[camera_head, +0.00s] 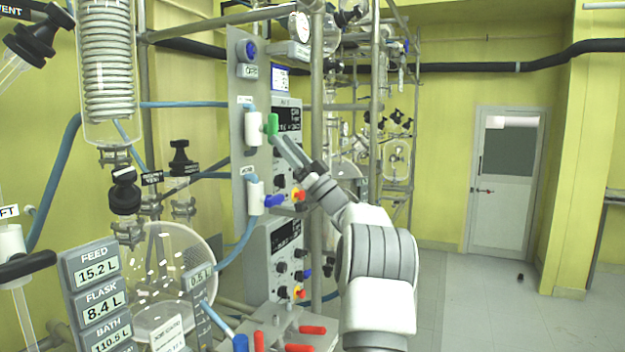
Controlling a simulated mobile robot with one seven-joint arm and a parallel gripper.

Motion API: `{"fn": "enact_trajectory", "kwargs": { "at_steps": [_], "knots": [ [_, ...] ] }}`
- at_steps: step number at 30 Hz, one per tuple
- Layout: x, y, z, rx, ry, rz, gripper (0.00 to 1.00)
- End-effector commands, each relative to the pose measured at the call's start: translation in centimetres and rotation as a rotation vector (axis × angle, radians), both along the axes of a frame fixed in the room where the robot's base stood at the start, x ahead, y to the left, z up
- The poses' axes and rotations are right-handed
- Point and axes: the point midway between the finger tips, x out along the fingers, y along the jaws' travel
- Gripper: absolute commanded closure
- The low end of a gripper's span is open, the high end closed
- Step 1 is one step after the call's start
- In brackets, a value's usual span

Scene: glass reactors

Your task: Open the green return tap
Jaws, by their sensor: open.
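The green return tap (272,124) is a small green handle on a white valve body (253,129), mounted on a grey vertical panel (239,75) left of centre. The handle stands upright. My gripper (279,140) reaches in from the lower right, with its fingertips just below and right of the green handle. The jaws are open, and I cannot tell whether a finger touches the handle. A second white valve (255,198) with a blue handle (274,201) sits lower on the same panel.
Control boxes (284,245) with red and yellow knobs stand behind the panel, beside metal frame posts (317,120). Blue hoses (185,105) run left to glassware. Red handles (305,330) lie low in front. Open floor (470,300) extends right towards a door (505,185).

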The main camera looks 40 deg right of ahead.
Motion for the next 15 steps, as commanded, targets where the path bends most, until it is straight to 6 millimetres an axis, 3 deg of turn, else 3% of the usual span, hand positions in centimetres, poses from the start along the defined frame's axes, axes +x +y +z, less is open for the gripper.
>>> {"fn": "enact_trajectory", "kwargs": {
  "at_steps": [9,15],
  "knots": [
    [-5.2,-2.0,-5.6,0.003,0.001,-0.002,0.43],
    [-7.3,-2.8,-7.8,0.000,0.000,-0.001,0.43]
  ]
}}
